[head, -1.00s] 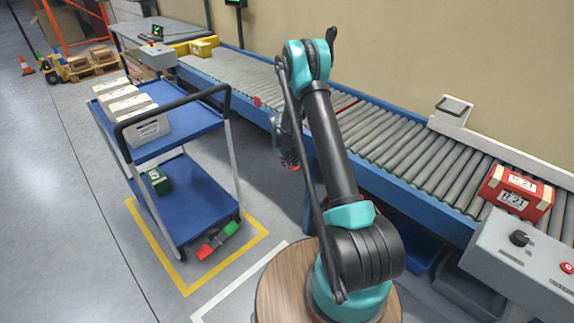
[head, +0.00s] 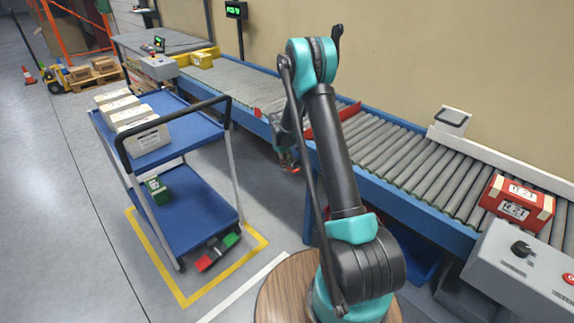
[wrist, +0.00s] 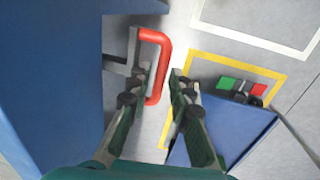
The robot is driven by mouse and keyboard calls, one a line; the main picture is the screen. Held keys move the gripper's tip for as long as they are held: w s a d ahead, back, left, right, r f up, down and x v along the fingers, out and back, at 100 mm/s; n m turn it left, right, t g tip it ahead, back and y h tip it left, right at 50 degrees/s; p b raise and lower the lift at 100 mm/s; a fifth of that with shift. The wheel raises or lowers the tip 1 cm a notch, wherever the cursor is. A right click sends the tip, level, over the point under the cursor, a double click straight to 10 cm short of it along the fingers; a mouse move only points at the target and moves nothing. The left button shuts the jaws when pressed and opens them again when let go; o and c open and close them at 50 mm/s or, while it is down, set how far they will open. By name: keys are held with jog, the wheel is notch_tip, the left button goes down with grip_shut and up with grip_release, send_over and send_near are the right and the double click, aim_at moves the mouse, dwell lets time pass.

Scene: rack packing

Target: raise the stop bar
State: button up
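The red stop bar (head: 340,117) stands up as a slanted plate above the rollers of the conveyor (head: 385,150), partly hidden behind my arm. A red D-shaped handle (wrist: 167,55) sticks out from the conveyor's side in the wrist view. In the head view my gripper (head: 287,160) is beside the conveyor's near edge, small and mostly behind my arm.
A blue cart (head: 200,207) with white boxes (head: 140,127) on top and a green box (head: 157,190) below stands left. A red box (head: 517,200) sits on the rollers at right, behind a grey control box (head: 520,265). Clear floor lies left of the cart.

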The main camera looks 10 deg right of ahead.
notch_tip(320, 180, up, 12)
jog(key=s+a, duration=0.1)
jog(key=shift+s+a, duration=0.15)
jog(key=shift+a, duration=0.25)
jog(key=shift+f, duration=0.1)
jog(key=s+d+r+m+t, duration=0.1)
jog(key=s+d+r, duration=0.15)
jog(key=s, duration=0.45)
jog(key=s+d+r+m+y, duration=0.1)
jog(key=s+r, duration=0.3)
jog(key=s, duration=0.2)
jog(key=s+d+r+m+t, duration=0.1)
jog(key=s+r+m, duration=0.15)
jog(key=s, duration=0.45)
jog(key=s+d+f+m, duration=0.1)
jog(key=s, duration=0.9)
jog(key=s+f+m+t, duration=0.1)
jog(key=s+f, duration=0.1)
jog(key=s, duration=0.8)
jog(key=shift+d+y, duration=0.3)
jog(key=shift+d, duration=0.05)
jog(key=shift+s+m, duration=0.15)
jog(key=shift+m, duration=0.1)
